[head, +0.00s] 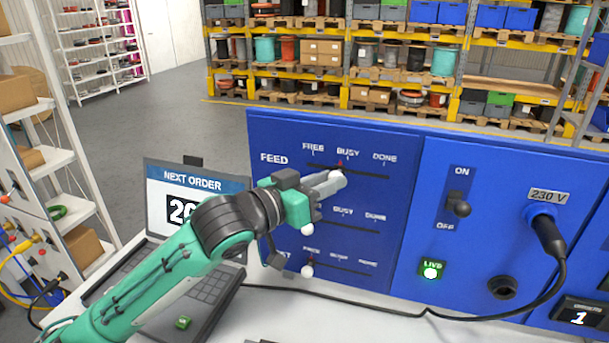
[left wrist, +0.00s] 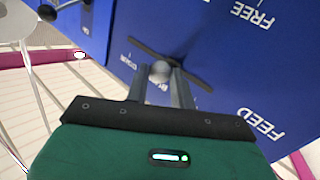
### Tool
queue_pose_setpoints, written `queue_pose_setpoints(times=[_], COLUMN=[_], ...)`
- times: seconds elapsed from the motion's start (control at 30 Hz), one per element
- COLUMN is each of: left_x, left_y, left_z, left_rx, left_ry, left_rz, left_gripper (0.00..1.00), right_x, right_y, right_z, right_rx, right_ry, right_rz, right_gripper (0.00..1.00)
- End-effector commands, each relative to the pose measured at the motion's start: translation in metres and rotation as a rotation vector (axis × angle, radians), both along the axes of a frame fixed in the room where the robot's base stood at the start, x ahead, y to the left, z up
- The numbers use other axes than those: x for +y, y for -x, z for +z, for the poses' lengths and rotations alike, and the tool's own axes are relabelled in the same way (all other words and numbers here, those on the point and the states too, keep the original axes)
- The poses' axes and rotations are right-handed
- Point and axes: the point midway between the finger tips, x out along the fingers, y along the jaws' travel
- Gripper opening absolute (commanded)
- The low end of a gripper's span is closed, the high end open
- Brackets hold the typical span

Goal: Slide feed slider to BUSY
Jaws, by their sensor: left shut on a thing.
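The feed slider runs in a dark slot (head: 375,176) on the blue panel (head: 280,135), under the labels FREE, BUSY and DONE. My left gripper (head: 334,178) is shut on the white feed slider knob, just below the BUSY label (head: 347,153). A small red pointer (head: 340,163) shows above the knob, at about the BUSY mark. In the left wrist view the round knob (left wrist: 160,70) sits between the two fingertips (left wrist: 162,78), at the slot. In the head view the fingers mostly hide the knob. My right gripper is not in view.
Two more sliders lie below; the lowest has a white knob (head: 307,271) under FREE. To the right are an ON/OFF switch (head: 457,204), a green LIVE lamp (head: 430,270) and a plugged black cable (head: 548,235). A laptop (head: 165,195) stands left, partly behind my arm.

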Motion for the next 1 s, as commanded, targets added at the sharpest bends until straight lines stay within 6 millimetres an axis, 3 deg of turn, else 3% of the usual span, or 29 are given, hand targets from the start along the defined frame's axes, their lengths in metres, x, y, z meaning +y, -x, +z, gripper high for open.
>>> queue_pose_setpoints(times=[0.13, 0.47, 0.5, 0.6, 1.0], left_x=[-0.0113, -0.0126, -0.0126, -0.0126, -0.0058], left_y=[0.0037, 0.0039, 0.0039, 0.0039, 0.0092], left_z=[0.0003, -0.0003, -0.0003, -0.0002, -0.0020], left_rx=[0.001, 0.000, 0.000, 0.000, -0.001], left_ry=[0.000, -0.002, -0.002, -0.002, -0.001], left_rz=[0.000, 0.003, 0.003, 0.003, 0.002], left_gripper=[0.00, 0.00, 0.28, 0.46, 0.46], right_x=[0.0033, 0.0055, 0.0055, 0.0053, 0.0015], right_y=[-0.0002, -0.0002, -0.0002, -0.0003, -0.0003], right_z=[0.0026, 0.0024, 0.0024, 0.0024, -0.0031], right_rx=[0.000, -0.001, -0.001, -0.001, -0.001], right_ry=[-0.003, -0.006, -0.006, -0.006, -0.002], right_rz=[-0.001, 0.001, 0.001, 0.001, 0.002], right_gripper=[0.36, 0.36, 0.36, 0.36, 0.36])
